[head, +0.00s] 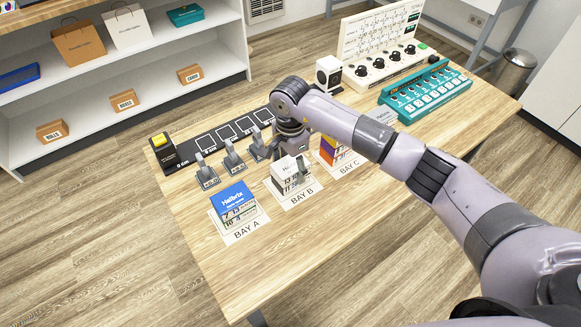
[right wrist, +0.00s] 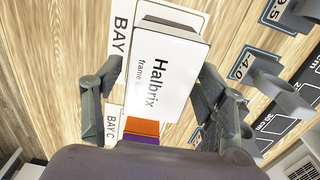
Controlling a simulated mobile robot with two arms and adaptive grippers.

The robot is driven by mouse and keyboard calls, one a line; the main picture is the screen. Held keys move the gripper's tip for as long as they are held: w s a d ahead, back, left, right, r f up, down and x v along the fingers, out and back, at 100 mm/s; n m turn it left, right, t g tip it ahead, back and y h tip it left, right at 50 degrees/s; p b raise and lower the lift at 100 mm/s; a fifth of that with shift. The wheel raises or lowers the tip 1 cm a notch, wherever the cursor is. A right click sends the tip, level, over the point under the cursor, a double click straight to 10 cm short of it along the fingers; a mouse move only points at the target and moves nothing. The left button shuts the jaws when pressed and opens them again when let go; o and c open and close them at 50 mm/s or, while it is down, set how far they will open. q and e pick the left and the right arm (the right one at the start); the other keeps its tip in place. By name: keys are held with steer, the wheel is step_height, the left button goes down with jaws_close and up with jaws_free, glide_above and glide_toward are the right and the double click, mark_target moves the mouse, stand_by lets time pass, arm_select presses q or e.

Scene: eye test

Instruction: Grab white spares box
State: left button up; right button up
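The white box (head: 288,185) stands on the BAY B card (head: 301,198) near the table's front edge, partly hidden by my right gripper. In the right wrist view its white top (right wrist: 160,75) reads "Halbrix frame", with the rest of the text cut off. My right gripper (head: 291,163) comes down over the box from above. In the right wrist view the right gripper (right wrist: 158,76) is open, with one finger on each side of the box. A gap shows at the left finger; the right finger is close to the box, and I cannot tell if it touches. My left gripper is not in view.
A blue box (head: 234,200) stands at BAY A on the left, and an orange and purple stack (head: 330,152) at BAY C on the right. Grey clips (head: 232,156) and a black marked strip (head: 215,140) lie behind. A teal keypad unit (head: 425,92) is farther right.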

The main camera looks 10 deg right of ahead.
steer(key=c, duration=1)
